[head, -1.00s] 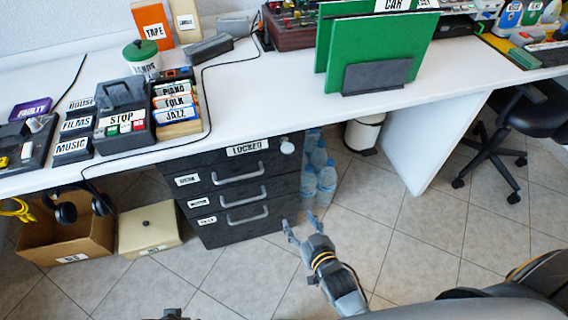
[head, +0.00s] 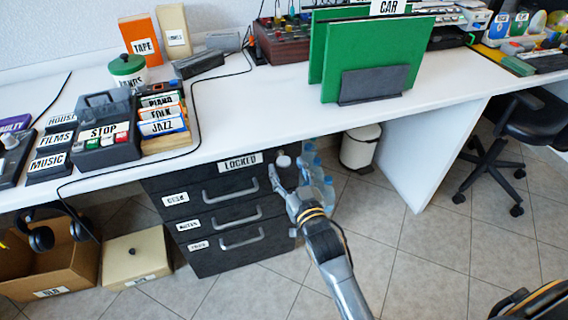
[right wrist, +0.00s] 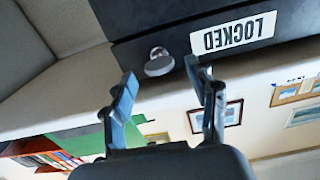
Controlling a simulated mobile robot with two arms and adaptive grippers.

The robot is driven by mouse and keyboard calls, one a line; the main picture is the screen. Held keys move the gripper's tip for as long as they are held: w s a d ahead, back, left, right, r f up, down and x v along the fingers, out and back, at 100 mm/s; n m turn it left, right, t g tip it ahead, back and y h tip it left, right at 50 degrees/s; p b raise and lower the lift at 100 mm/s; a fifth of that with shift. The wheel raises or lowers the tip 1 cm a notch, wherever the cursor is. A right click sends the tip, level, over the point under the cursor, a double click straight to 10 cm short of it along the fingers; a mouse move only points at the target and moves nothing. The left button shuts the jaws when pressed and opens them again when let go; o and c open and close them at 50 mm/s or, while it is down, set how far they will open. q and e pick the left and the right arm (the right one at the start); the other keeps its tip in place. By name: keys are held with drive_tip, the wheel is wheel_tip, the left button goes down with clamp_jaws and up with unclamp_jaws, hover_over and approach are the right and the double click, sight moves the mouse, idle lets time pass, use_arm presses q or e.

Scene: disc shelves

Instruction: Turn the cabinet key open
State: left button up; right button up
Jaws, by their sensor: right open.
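The black drawer cabinet (head: 160,190) stands under the white desk, with a "LOCKED" label (head: 240,162) on its top panel. The round pale key knob (head: 283,161) is at the right end of that panel, beside the label. In the right wrist view the key knob (right wrist: 158,62) shows just beyond and between the fingertips, apart from them. My right gripper (head: 287,174) is open and empty, just in front of the knob; it also shows in the right wrist view (right wrist: 160,76). My left gripper is not in view.
Water bottles (head: 322,180) stand on the floor right of the cabinet, behind my right gripper. A white bin (head: 359,148) is farther right. A cardboard box (head: 75,262) and a cream box (head: 136,258) sit left of the cabinet. The desk edge overhangs above the knob.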

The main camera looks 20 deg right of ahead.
sight(284, 162)
drive_tip(key=shift+w, duration=1.7)
drive_tip(key=c, duration=1.2)
drive_tip(key=shift+o, duration=0.2)
